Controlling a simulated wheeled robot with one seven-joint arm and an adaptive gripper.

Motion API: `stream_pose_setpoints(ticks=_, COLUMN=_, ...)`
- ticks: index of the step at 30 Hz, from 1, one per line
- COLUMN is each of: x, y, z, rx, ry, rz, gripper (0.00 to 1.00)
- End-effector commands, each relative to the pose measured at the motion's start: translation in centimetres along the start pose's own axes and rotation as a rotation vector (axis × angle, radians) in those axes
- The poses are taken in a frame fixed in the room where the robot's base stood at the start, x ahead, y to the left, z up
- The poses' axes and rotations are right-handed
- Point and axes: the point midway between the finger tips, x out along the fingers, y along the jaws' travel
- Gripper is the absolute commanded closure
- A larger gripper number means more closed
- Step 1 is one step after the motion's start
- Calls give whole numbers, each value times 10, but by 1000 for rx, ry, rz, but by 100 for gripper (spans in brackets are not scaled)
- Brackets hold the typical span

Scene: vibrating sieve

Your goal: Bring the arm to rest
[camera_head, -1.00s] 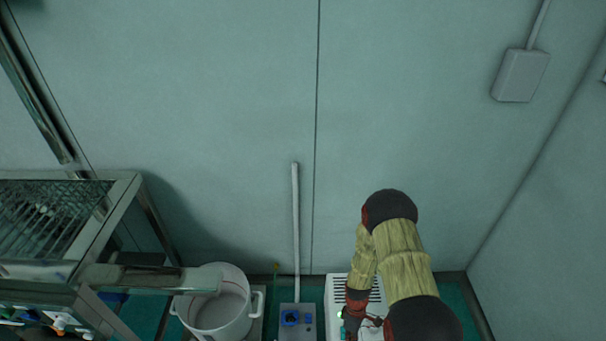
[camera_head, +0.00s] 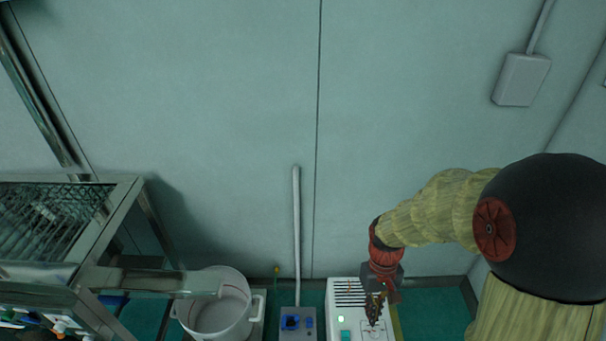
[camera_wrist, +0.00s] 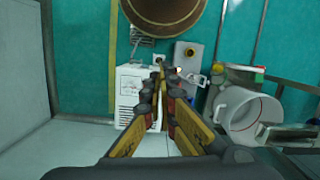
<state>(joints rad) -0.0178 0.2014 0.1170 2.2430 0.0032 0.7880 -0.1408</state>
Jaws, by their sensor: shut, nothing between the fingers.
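My gripper (camera_head: 375,308) is in front of the white control box in the head view, at the lower right of the middle. In the wrist view my gripper (camera_wrist: 160,72) shows from behind, its two yellow and dark fingers meeting at the tips with nothing between them. My arm is bent, with a large black joint close to the head camera at the right. The white box (camera_head: 345,322) has slots and a lit green button, and it shows beyond the fingertips in the wrist view (camera_wrist: 128,95). I cannot tell whether the gripper touches it.
A white pot (camera_head: 222,318) stands left of a grey switch box (camera_head: 298,320) with a blue knob. A metal frame (camera_head: 125,215) with a mesh rack is at the far left. A grey wall box (camera_head: 521,79) hangs upper right.

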Motion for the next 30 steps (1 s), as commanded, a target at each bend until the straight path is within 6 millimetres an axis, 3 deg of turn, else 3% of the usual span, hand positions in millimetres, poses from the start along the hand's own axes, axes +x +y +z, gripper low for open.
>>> stream_pose_setpoints(ticks=3, x=-38, y=-2, z=20, rx=57, ry=64, rz=7, gripper=100)
stream_pose_setpoints(ticks=9, x=-89, y=-6, z=55, rx=125, ry=173, rz=14, gripper=100)
stream_pose_setpoints(ticks=21, x=-171, y=-12, z=116, rx=149, ry=470, rz=35, gripper=100)
stream_pose_setpoints(ticks=30, x=-221, y=-15, z=141, rx=150, ry=672, rz=51, gripper=100)
